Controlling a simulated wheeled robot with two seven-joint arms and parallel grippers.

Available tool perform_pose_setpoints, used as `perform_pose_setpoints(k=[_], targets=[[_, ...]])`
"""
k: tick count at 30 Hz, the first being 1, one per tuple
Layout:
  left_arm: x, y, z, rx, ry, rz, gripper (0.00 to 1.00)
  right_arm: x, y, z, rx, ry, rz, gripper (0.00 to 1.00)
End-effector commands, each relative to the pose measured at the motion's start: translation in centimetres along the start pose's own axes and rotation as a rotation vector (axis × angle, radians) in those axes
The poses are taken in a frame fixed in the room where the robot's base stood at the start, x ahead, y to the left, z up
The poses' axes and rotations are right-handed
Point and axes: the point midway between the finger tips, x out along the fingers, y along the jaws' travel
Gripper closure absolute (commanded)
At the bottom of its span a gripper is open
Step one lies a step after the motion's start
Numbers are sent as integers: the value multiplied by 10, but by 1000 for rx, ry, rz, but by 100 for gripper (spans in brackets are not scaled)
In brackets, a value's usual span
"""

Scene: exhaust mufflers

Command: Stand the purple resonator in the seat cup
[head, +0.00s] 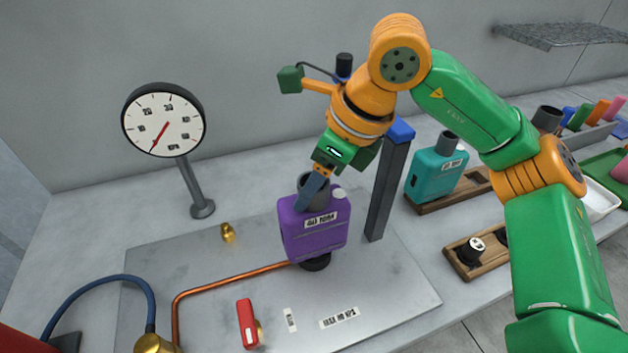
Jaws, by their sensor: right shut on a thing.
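The purple resonator (314,233) is upright with a slight tilt, its dark open neck at the top and a white label on its front. My right gripper (310,192) comes down from above and is shut on the resonator at its neck. A dark round seat cup (316,263) shows directly under the resonator, on the grey metal plate (230,295). The body hides most of the cup, so I cannot tell whether the resonator is seated in it or just above it. My left gripper is not in view.
A dark post (387,190) with a blue top stands close on the right. A dial gauge (163,122) stands at the back left. A copper pipe (225,282) runs up to the cup, and a red-handled part (247,323) lies in front. A teal resonator (437,172) sits in a wooden rack.

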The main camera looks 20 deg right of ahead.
Motion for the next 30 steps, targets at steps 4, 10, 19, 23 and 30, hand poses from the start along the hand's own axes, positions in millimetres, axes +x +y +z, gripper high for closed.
perform_pose_setpoints(k=[4,10,19,23,30], targets=[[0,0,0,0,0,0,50,-1,0,1,0,-2,0,89],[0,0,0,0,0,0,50,-1,0,1,0,-2,0,89],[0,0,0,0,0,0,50,-1,0,0,0,-1,0,5],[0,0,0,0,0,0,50,0,0,0,0,-1,0,5],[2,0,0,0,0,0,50,-30,0,1,0,-4,-1,5]])
